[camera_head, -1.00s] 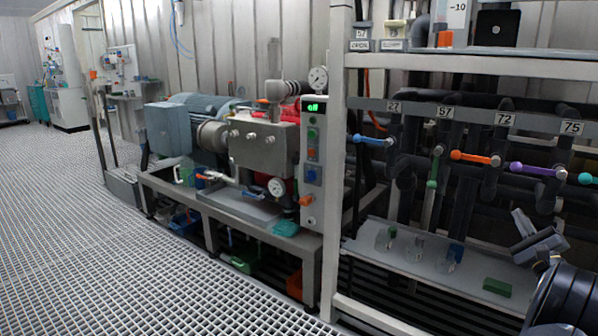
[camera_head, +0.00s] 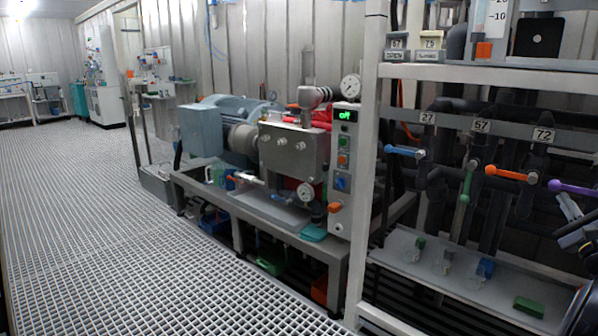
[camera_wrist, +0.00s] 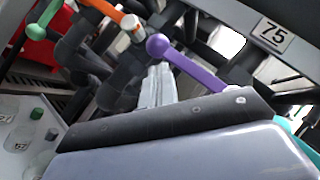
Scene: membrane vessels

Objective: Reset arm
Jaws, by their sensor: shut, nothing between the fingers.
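My gripper (camera_head: 570,208) is at the right edge of the head view, in front of the valve rack and partly cut off by the frame. In the wrist view its grey fingers (camera_wrist: 158,86) are together with nothing between them. Beyond them are a purple valve handle (camera_wrist: 186,64), an orange handle (camera_wrist: 103,11) and a green handle (camera_wrist: 44,22). I cannot tell how near the fingers are to the purple handle; no contact is clear.
The rack's shelf (camera_head: 450,268) holds small labelled vessels and a green block (camera_head: 528,307). The white rack post (camera_head: 367,150) stands left of the valves. A pump bench (camera_head: 290,235) stands further left. The grated floor (camera_head: 120,220) is clear.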

